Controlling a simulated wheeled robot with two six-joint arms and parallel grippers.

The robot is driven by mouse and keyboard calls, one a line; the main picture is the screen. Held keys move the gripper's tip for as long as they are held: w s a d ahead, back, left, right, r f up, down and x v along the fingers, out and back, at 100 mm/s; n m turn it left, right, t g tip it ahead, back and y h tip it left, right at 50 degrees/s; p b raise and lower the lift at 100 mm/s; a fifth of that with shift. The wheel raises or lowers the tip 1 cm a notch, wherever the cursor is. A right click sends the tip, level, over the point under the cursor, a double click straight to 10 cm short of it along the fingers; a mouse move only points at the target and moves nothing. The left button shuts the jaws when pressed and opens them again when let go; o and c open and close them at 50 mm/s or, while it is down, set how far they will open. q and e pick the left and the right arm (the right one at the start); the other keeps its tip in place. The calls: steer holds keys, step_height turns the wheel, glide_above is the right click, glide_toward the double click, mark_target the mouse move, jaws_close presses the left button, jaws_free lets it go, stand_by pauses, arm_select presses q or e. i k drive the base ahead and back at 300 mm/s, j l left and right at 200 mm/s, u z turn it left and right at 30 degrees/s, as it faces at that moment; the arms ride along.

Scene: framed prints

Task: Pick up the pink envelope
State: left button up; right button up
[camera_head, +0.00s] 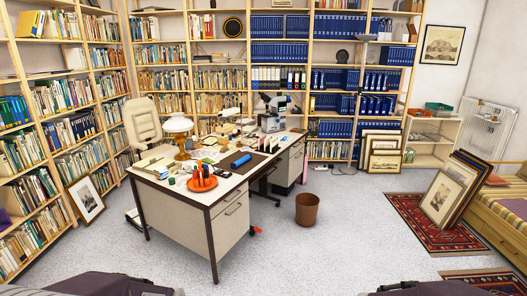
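I cannot make out a pink envelope for certain. A slim pink upright thing (305,167) shows by the right end of the desk; it is too small to tell what it is. The desk (222,218) stands in the middle of the room, its top crowded with papers and small objects. Dark parts of my own arms show at the bottom edge, left and right. Neither gripper's fingers can be seen.
An orange-red dish (202,184), a blue cylinder (241,161) and a lamp (179,126) stand on the desk. A brown waste bin (307,208) is on the floor to its right. Framed prints (445,197) lean at right on a red rug (416,226). Grey floor in front is clear.

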mark_target(261, 139)
steer(key=i+z, duration=0.15)
steer(key=i, duration=0.45)
steer(key=i+z, duration=0.15)
steer(key=i, duration=0.45)
steer(key=i+j+z, duration=0.15)
steer(key=i, duration=0.45)
steer(key=i+j+z, duration=0.2)
steer(key=i, duration=0.4)
steer(key=i+u, duration=0.25)
steer(key=i, duration=0.15)
steer(key=i+l+u, duration=0.2)
steer(key=i, duration=0.25)
steer(key=i+l+u, duration=0.25)
steer(key=i, duration=0.15)
steer(key=i+u, duration=0.25)
steer(key=u, duration=0.15)
steer(key=i+l+u, duration=0.1)
steer(key=i+u, duration=0.3)
steer(key=i+l+u, duration=0.1)
steer(key=u, duration=0.35)
steer(key=i+l+u, duration=0.25)
steer(key=u, duration=0.15)
steer(key=i+l+u, duration=0.2)
steer(key=l+u, duration=0.2)
steer(key=j, duration=0.1)
